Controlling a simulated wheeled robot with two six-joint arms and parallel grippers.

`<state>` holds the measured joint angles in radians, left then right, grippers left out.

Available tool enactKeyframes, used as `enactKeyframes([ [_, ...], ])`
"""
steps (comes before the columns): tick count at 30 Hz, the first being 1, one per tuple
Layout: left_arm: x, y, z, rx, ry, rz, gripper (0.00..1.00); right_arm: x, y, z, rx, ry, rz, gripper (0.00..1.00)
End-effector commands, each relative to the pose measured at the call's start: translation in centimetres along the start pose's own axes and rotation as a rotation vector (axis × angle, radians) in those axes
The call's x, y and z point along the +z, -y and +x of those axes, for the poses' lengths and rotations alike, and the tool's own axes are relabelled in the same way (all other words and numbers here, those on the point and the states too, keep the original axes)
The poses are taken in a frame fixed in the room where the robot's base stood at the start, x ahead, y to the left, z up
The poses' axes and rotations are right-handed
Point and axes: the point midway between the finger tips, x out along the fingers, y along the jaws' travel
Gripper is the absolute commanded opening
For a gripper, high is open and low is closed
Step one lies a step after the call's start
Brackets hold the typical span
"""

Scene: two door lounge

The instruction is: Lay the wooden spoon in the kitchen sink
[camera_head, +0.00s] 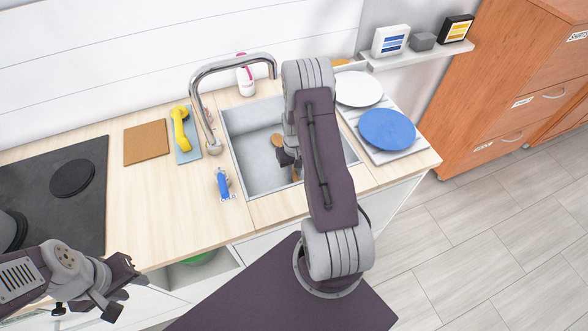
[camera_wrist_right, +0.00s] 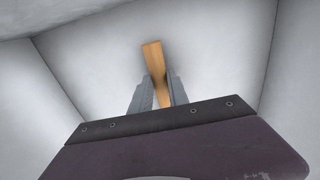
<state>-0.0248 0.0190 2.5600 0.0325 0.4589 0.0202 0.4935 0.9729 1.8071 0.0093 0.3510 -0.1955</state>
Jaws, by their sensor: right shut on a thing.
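The wooden spoon (camera_wrist_right: 153,58) is between the two fingers of my right gripper (camera_wrist_right: 160,88) in the right wrist view, with pale grey sink walls around it. In the head view, brown parts of the spoon (camera_head: 277,140) show beside my right gripper (camera_head: 286,155), which is down inside the kitchen sink (camera_head: 252,163). My right arm hides the sink's right part. Whether the spoon touches the sink bottom I cannot tell. My left gripper (camera_head: 122,287) is open and empty in front of the counter, at lower left.
A tall faucet (camera_head: 203,108) stands at the sink's back left. A blue bottle-like item (camera_head: 223,184) and a yellow item (camera_head: 180,128) are left of the sink. A blue plate (camera_head: 387,128) and a white plate (camera_head: 358,89) lie to its right. A dark hob (camera_head: 75,205) is far left.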

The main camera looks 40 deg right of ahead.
Motion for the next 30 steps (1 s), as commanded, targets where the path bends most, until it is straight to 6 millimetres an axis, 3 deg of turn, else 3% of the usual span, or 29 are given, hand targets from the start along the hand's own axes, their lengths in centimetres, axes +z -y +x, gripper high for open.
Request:
enactKeyframes([
  [11, 0.0, 0.0, 0.3, 0.0, 0.0, 0.0, 0.36, 0.0, 0.0, 0.5, 0.0, -0.001, 0.0, 0.0],
  [12, 0.0, 0.0, 0.3, 0.0, 0.0, 0.0, 0.36, 0.0, 0.0, 0.5, 0.0, -0.001, 0.0, 0.29],
  [14, 0.0, 0.0, 0.4, 0.0, 0.0, 0.0, 0.36, 0.0, 0.0, 0.5, 0.0, -0.001, 0.0, 0.46],
  [24, 0.0, 0.0, 0.4, 0.0, 0.0, 0.0, 0.36, 0.0, 0.0, 0.2, 0.0, -0.001, 0.0, 0.46],
  [30, 0.1, 0.0, 0.5, 0.0, 0.0, 0.0, 0.36, -0.2, 0.0, -3.6, 0.001, -0.006, 0.0, 0.46],
])
